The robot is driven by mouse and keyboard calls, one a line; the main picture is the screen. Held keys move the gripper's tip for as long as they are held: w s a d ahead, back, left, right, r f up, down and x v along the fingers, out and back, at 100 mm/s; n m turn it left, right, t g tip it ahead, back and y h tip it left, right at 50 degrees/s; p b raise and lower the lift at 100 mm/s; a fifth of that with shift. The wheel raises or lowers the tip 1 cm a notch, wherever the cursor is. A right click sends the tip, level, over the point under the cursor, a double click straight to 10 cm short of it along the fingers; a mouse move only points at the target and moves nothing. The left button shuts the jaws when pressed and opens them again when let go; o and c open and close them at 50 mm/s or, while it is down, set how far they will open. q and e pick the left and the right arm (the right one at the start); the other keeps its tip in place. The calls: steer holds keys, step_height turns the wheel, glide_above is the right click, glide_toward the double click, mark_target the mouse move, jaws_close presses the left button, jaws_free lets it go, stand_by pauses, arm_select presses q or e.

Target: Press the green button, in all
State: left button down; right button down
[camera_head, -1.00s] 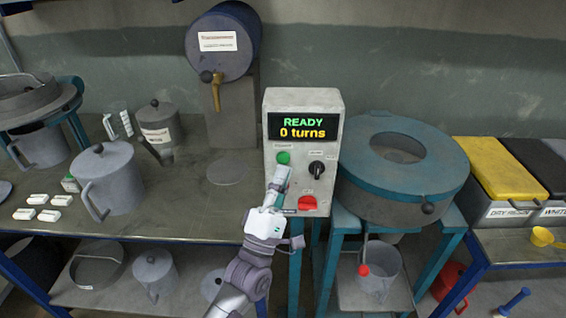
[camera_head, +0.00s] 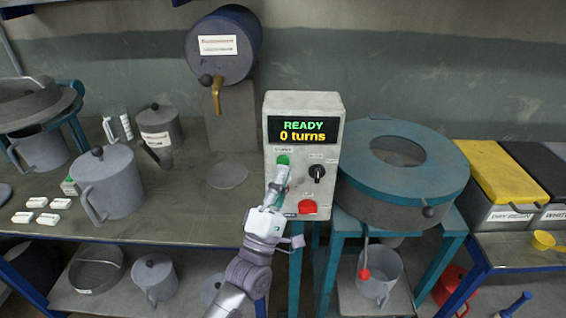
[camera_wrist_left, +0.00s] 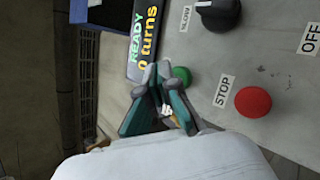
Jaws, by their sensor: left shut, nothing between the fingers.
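The control box (camera_head: 326,104) stands upright in the middle of the head view. Its display (camera_head: 303,130) reads "READY" and "0 turns". The green button (camera_head: 283,160) is below the display's left part and also shows in the left wrist view (camera_wrist_left: 182,75). My left gripper (camera_head: 279,172) is shut and empty, its tips just below the green button in the head view. In the left wrist view its fingertips (camera_wrist_left: 157,72) are beside the button; whether they touch it I cannot tell. The right gripper is not in view.
A black knob (camera_head: 317,172) and a red stop button (camera_head: 307,206) sit on the same panel, right of my gripper. A teal round machine (camera_head: 440,165) stands to the right. A grey lidded jug (camera_head: 112,180) stands on the bench to the left.

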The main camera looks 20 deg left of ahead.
arm_select(q)
steer(key=shift+w, duration=0.1)
stand_by(0.6)
steer(key=shift+w+a, duration=0.1)
steer(key=shift+w, duration=0.2)
